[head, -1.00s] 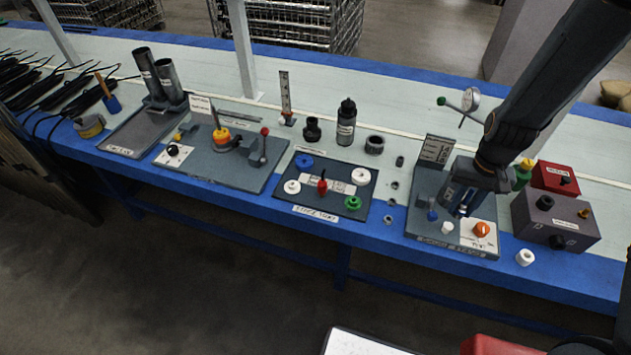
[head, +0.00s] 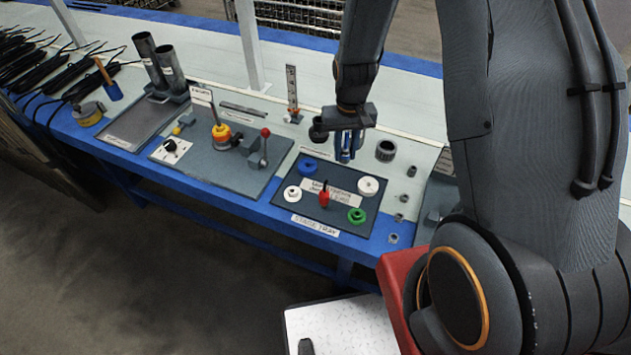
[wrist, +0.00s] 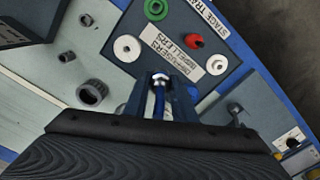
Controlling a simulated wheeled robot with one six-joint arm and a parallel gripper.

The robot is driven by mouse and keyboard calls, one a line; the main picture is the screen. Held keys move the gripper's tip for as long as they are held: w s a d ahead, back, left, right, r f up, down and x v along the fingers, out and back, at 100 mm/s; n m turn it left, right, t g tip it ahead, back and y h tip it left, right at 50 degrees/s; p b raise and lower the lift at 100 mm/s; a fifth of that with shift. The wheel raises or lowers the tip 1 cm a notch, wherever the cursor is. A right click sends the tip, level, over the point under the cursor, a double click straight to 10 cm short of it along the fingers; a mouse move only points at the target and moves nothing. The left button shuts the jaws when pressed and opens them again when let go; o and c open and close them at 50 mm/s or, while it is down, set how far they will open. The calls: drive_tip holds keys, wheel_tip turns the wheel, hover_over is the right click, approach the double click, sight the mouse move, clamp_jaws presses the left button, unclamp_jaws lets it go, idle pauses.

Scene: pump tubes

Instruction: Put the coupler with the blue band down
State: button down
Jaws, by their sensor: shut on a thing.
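My gripper (head: 347,157) hangs above the bench at the back right edge of the dark stage tray (head: 284,205). It is shut on a small piece with a shiny metal end and blue on its side, which I take as the coupler with the blue band (wrist: 159,82). In the wrist view the coupler sits between the two fingers, its metal end toward the tray. Most of it is hidden by the fingers, and the gap beneath it is hard to judge.
The tray holds a blue ring (head: 308,166), white rings (head: 368,186), a green ring (head: 356,215) and a red-topped piece (head: 324,197). A dark collar (head: 385,151) and several small grey fittings (head: 411,171) stand right of it. A fixture with a red-knobbed lever (head: 264,145) stands left.

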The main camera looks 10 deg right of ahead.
drive_tip(key=w+f+m+b, duration=0.2)
drive_tip(key=w+f+m, duration=0.1)
drive_tip(key=w, duration=0.1)
drive_tip(key=p, duration=0.2)
hover_over(337, 178)
wheel_tip(337, 178, down, 5)
drive_tip(key=shift+r, duration=0.15)
drive_tip(key=shift+f+p, duration=0.35)
drive_tip(key=shift+f, duration=2.35)
drive_tip(key=shift+f, duration=0.2)
drive_tip(key=c, duration=1.5)
unclamp_jaws()
drive_tip(key=shift+r, duration=0.1)
drive_tip(key=shift+o, duration=0.2)
